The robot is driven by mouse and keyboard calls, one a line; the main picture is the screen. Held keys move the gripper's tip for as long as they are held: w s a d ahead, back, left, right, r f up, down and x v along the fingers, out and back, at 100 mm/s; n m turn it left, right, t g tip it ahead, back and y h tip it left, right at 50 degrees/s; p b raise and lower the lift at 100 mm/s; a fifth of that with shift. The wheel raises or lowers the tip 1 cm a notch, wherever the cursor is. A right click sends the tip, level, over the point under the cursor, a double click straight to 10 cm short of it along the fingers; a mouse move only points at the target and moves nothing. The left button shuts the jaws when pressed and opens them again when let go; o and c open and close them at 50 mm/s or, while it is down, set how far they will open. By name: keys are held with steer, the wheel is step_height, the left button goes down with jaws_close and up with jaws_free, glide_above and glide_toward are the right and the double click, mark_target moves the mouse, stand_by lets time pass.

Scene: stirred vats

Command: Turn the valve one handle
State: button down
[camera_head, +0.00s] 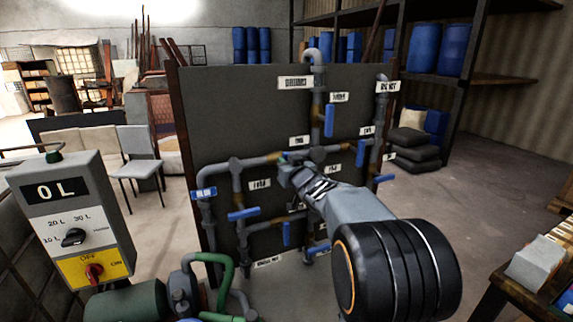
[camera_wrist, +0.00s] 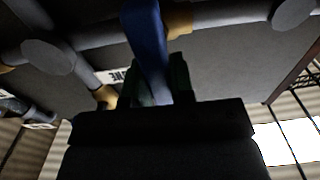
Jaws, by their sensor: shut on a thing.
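My gripper (camera_head: 291,170) is at the pipe panel, shut on a blue valve handle at the upper middle pipe. In the wrist view the blue handle (camera_wrist: 147,40) runs up from between the dark jaws (camera_wrist: 160,88), across a grey pipe with brass fittings. A white label (camera_wrist: 119,77) behind it is partly covered; its visible letters look like "NE". In the head view my gripper hides most of this handle, and the small label above it (camera_head: 299,141) is too blurred to read surely.
The dark panel (camera_head: 240,110) carries grey pipes and several other blue handles, including one at upper right (camera_head: 329,121) and one at lower left (camera_head: 243,214). A control box (camera_head: 72,215) reading "0 L" stands at left. A pump (camera_head: 185,290) is in front. A table (camera_head: 520,300) is at right.

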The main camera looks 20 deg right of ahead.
steer(key=shift+f+n+b, duration=0.1)
steer(key=shift+n+b, duration=0.2)
steer(key=shift+b, duration=0.05)
steer(key=n+b, duration=0.2)
steer(key=shift+a+f+n+b, duration=0.15)
steer(key=shift+a+n+b, duration=0.15)
steer(key=shift+n, duration=0.1)
steer(key=n+b, duration=0.2)
steer(key=n, duration=0.1)
steer(key=n+b, duration=0.1)
steer(key=n, duration=0.1)
steer(key=shift+a+f+b, duration=0.15)
steer(key=shift+a+b, duration=0.1)
steer(key=shift+b, duration=0.1)
steer(key=n+b, duration=0.1)
steer(key=n, duration=0.1)
steer(key=n+b, duration=0.1)
steer(key=n, duration=0.2)
steer(key=shift+a+f+b, duration=0.15)
steer(key=shift+f+b, duration=0.05)
steer(key=shift+b, duration=0.15)
steer(key=shift+f+n+b, duration=0.2)
steer(key=shift+n+b, duration=0.8)
steer(key=shift+n, duration=1.2)
steer(key=c, duration=1)
jaws_free()
steer(key=shift+s, duration=0.1)
